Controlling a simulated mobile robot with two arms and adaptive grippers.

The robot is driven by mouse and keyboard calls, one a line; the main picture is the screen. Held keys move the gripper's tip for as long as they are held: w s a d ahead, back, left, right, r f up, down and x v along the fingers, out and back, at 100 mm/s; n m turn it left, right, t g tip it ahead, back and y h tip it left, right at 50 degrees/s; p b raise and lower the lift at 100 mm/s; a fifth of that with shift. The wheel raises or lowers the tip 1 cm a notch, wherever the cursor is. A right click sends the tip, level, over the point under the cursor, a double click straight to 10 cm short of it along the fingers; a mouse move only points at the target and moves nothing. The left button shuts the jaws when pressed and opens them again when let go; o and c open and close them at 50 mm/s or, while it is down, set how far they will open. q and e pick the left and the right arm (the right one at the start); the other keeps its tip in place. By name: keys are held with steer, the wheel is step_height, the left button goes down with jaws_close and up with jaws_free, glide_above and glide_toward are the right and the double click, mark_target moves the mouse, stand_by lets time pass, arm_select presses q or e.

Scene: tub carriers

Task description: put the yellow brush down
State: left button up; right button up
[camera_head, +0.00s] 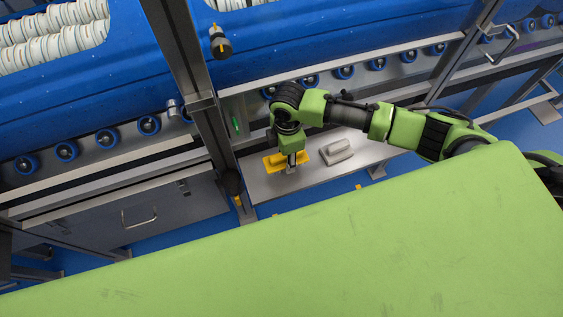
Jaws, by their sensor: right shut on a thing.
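The yellow brush (273,164) is at the left part of a low grey shelf (320,177). My right gripper (291,165) comes down on it from above and is shut on it. The gripper and wrist hide part of the brush. I cannot tell whether the brush touches the shelf or hangs just above it. My left gripper is not in view.
A grey block-like object (336,151) lies on the shelf right of the brush. A dark metal post (197,100) stands left of the shelf. Blue tubs (300,45) on rollers are behind. My green body fills the front.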

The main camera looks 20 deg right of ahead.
mark_target(282, 165)
steer(key=shift+a+f, duration=0.4)
steer(key=shift+f, duration=0.2)
steer(key=shift+a+f, duration=0.4)
steer(key=shift+f, duration=0.2)
steer(key=shift+f+p, duration=0.4)
steer(key=shift+p, duration=0.05)
steer(key=shift+w+f, duration=0.1)
steer(key=shift+f, duration=0.45)
steer(key=o, duration=1)
steer(key=shift+d, duration=0.1)
steer(key=shift+f, duration=0.1)
steer(key=shift+f+b, duration=0.2)
steer(key=shift+b, duration=0.1)
steer(key=shift+r, duration=0.15)
steer(key=r, duration=0.4)
steer(key=r+b, duration=0.1)
steer(key=r, duration=0.8)
steer(key=shift+s+r+b, duration=0.25)
steer(key=shift+r+b, duration=0.1)
steer(key=shift+b, duration=0.05)
